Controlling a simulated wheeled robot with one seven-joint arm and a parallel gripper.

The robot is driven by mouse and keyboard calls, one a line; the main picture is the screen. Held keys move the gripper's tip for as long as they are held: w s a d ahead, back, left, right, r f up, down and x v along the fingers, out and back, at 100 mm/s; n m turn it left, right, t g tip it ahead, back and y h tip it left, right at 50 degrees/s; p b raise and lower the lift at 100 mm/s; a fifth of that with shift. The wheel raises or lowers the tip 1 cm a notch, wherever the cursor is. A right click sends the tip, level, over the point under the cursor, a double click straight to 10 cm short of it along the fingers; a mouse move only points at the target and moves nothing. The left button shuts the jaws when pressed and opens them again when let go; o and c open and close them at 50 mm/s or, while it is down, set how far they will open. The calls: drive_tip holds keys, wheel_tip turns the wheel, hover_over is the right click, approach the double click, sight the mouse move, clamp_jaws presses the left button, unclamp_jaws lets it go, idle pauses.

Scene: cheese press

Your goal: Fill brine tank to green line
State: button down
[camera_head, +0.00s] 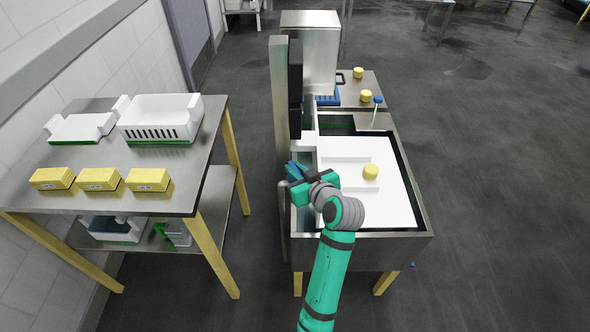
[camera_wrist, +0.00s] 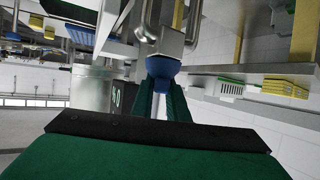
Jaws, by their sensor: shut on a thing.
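My gripper (camera_head: 295,176) is at the left wall of the steel brine tank (camera_head: 430,238). In the wrist view its dark green fingers (camera_wrist: 163,92) are shut on a blue tap knob (camera_wrist: 163,67) below a bent steel pipe (camera_wrist: 192,22). The arm hides most of the knob in the head view. A large white block or board and a round yellow piece (camera_head: 371,172) are in the tank. Thin green edging shows along the dark inner walls. I cannot tell the brine level against the green line.
A steel table (camera_head: 120,197) at left holds white trays (camera_head: 160,117) and several yellow blocks (camera_head: 98,179). A tall steel press (camera_head: 309,50) stands behind the tank. Yellow rounds (camera_head: 366,96) sit on a back shelf beside a blue-topped rod (camera_head: 377,100). The floor at right is clear.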

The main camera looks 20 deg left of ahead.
drive_tip(key=shift+m+t+h, duration=0.7)
drive_tip(key=shift+m+h, duration=0.65)
drive_tip(key=shift+h, duration=0.05)
drive_tip(key=shift+m+t+h, duration=0.7)
drive_tip(key=shift+m+h, duration=0.65)
drive_tip(key=shift+h, duration=0.05)
drive_tip(key=c, duration=1.7)
unclamp_jaws()
drive_tip(key=v, duration=1)
drive_tip(key=shift+s, duration=0.45)
